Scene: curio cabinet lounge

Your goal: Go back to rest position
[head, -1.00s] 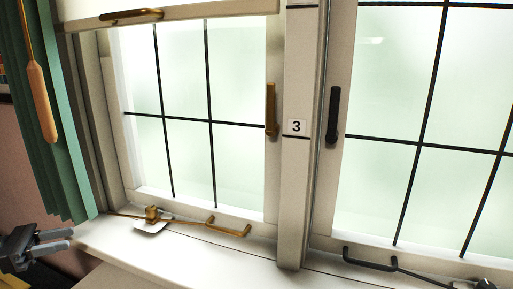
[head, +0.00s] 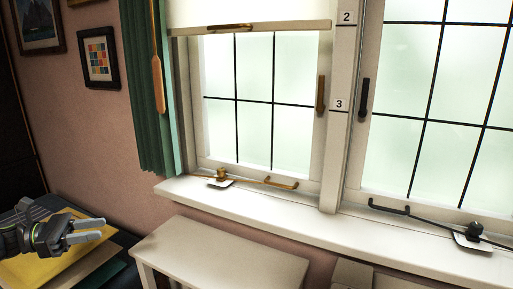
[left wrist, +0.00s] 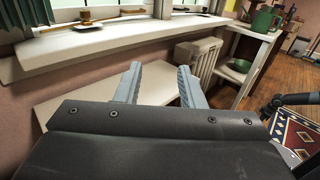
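My left gripper (head: 88,230) is at the lower left of the head view, over a stack of yellow and dark flat items. Its two grey fingers point right and are apart, with nothing between them. In the left wrist view the same fingers (left wrist: 158,88) stand apart with a clear gap, above a white surface. My right gripper is not seen. A dark jointed part at the right edge of the left wrist view may be my other arm.
A window with a brass handle (head: 321,93) and a brass stay (head: 281,184) stands above a white sill (head: 330,222). A white bench (head: 220,250) is below. A green curtain (head: 150,90) hangs at left. A radiator (left wrist: 198,60) and shelf show in the wrist view.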

